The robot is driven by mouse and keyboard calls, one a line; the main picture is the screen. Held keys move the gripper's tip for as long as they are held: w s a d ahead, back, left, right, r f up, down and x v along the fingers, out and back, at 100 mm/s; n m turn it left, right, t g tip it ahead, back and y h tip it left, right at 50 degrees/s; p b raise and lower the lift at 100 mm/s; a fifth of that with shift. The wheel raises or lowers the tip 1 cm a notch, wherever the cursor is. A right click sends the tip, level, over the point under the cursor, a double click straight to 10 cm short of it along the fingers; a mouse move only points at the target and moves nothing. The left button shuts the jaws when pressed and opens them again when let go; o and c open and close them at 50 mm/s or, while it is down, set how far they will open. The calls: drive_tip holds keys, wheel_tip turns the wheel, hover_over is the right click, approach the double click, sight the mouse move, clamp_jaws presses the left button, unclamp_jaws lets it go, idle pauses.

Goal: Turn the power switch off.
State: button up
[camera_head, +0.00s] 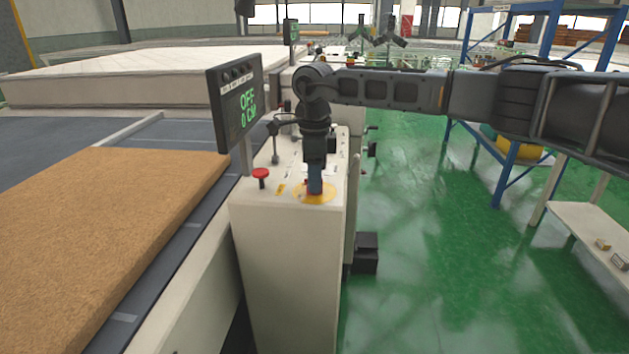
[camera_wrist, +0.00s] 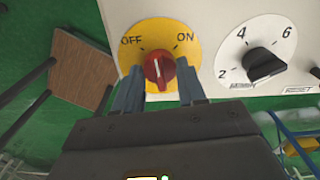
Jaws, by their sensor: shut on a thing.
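The power switch is a red knob (camera_wrist: 160,71) on a round yellow plate (camera_wrist: 195,57) marked OFF at its left and ON at its right. In the wrist view the knob stands roughly upright between the two marks; I cannot tell its exact setting. My gripper (camera_wrist: 161,84) has one finger on each side of the knob and is shut on it. In the head view my gripper (camera_head: 315,185) points down onto the yellow plate (camera_head: 327,196) on top of the white control cabinet (camera_head: 290,260). The knob is mostly hidden there by my fingers.
A display (camera_head: 240,108) beside my arm reads OFF and 0 CM. A red push button (camera_head: 261,174) and a black numbered dial (camera_wrist: 265,65) are close by. A brown mattress (camera_head: 100,235) lies at left. Green floor (camera_head: 430,290) is open at right, before a blue rack (camera_head: 510,165).

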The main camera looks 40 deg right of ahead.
drive_tip(key=n+b, duration=0.1)
drive_tip(key=n, duration=0.2)
drive_tip(key=shift+n, duration=0.3)
drive_tip(key=shift+n+b, duration=0.35)
drive_tip(key=shift+n, duration=1.55)
drive_tip(key=shift+r, duration=0.1)
drive_tip(key=o, duration=1.1)
drive_tip(key=shift+c, duration=0.2)
wheel_tip(320, 180, up, 8)
drive_tip(key=shift+f, duration=0.15)
